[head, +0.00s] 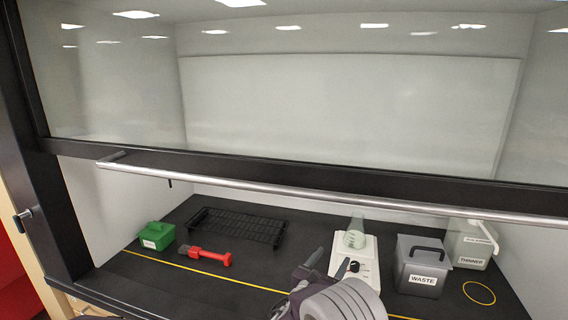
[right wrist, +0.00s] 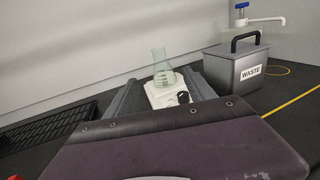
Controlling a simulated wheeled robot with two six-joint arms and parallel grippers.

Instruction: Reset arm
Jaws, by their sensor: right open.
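My right gripper (head: 322,270) reaches in from the bottom of the head view, in front of the white hotplate (head: 368,255). It is open, and nothing shows between its fingers. In the right wrist view its two dark fingers (right wrist: 160,100) stand apart, with the hotplate (right wrist: 160,95) and the clear glass flask (right wrist: 162,70) beyond the gap. The flask (head: 355,234) stands upright on the hotplate. My left gripper does not show in either view.
A grey waste bin (head: 418,280) and a thinner bottle (head: 470,250) stand right. A black rack (head: 238,228), red tool (head: 212,257) and green box (head: 156,236) lie left. A raised glass sash with a metal bar (head: 300,194) crosses above the dark worktop.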

